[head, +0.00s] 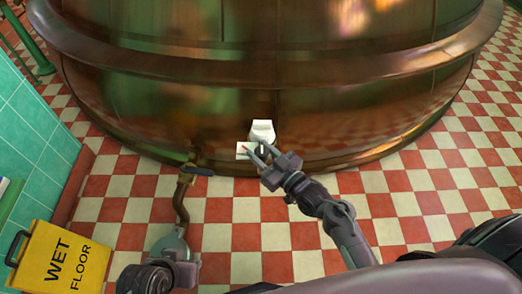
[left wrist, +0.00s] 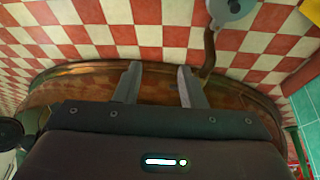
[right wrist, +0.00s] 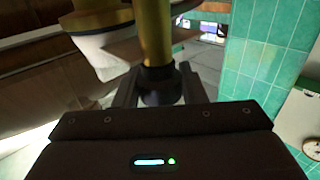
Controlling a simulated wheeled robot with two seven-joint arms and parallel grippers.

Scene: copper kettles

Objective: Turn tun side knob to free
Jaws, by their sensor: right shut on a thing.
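The large copper tun (head: 170,110) fills the top of the head view. A white housing (head: 263,130) sits low on its side, with a small white plate with a red mark (head: 243,150) beside it. My right gripper (head: 262,154) is at this spot, its fingers closed on the dark side knob. In the right wrist view the black knob (right wrist: 160,85) sits between the fingers, at the end of a brass shaft (right wrist: 155,35). The gripper partly hides the knob in the head view. My left gripper (left wrist: 158,88) has its fingers apart, with nothing between them.
A yellow wet floor sign (head: 62,262) stands at lower left by the green tiled wall (head: 42,150). Checkered floor is clear between.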

